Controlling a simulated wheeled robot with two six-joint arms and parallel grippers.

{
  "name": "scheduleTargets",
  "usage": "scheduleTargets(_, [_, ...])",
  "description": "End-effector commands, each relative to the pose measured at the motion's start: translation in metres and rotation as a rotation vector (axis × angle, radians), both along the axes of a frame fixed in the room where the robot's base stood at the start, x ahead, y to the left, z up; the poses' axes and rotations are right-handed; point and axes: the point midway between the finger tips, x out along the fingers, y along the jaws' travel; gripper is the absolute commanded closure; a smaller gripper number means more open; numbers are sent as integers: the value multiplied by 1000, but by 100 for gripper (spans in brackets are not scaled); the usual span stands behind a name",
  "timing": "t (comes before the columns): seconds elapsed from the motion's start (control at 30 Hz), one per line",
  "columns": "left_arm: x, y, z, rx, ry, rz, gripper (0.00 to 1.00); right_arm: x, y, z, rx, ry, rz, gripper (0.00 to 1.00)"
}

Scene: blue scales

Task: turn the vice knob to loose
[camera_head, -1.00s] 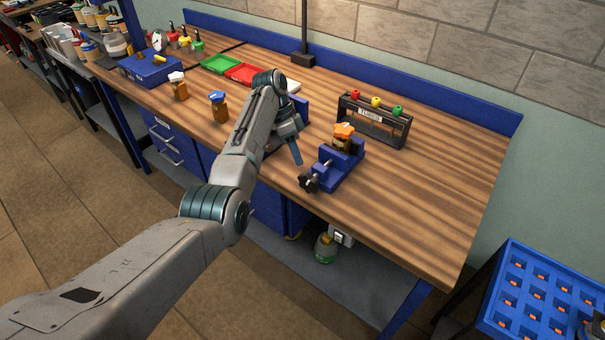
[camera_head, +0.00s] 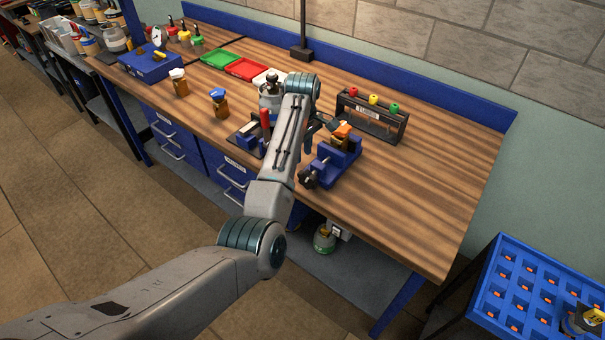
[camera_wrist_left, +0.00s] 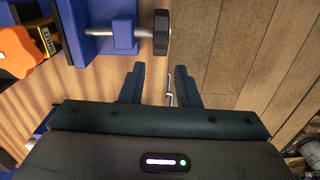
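The blue vice (camera_head: 338,165) stands near the front edge of the wooden bench, holding a bottle with an orange cap (camera_head: 343,130). Its black knob (camera_head: 307,178) faces the front edge. In the left wrist view the knob (camera_wrist_left: 161,33) sits at the end of a metal screw, beyond my fingertips. My left gripper (camera_wrist_left: 160,80) is open and empty, with the knob ahead of it and apart from it. In the head view my left gripper (camera_head: 309,138) is beside the vice, partly hidden by my arm. My right gripper is not in view.
A black rack (camera_head: 371,118) with red, yellow and green knobs stands behind the vice. Left of my arm are a red-handled fixture (camera_head: 265,120) and a blue-capped bottle (camera_head: 219,103). A blue crate (camera_head: 515,290) is at lower right. The bench's right part is clear.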

Motion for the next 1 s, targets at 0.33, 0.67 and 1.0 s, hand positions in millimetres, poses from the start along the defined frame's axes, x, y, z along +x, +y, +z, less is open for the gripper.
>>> scheduleTargets(0.33, [-2,0,-29,7,0,50,71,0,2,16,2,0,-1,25])
scheduleTargets(0.67, [-1,0,-90,7,-3,49,71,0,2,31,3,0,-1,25])
scheduleTargets(1.0, [0,0,-107,4,-6,50,71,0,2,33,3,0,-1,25])
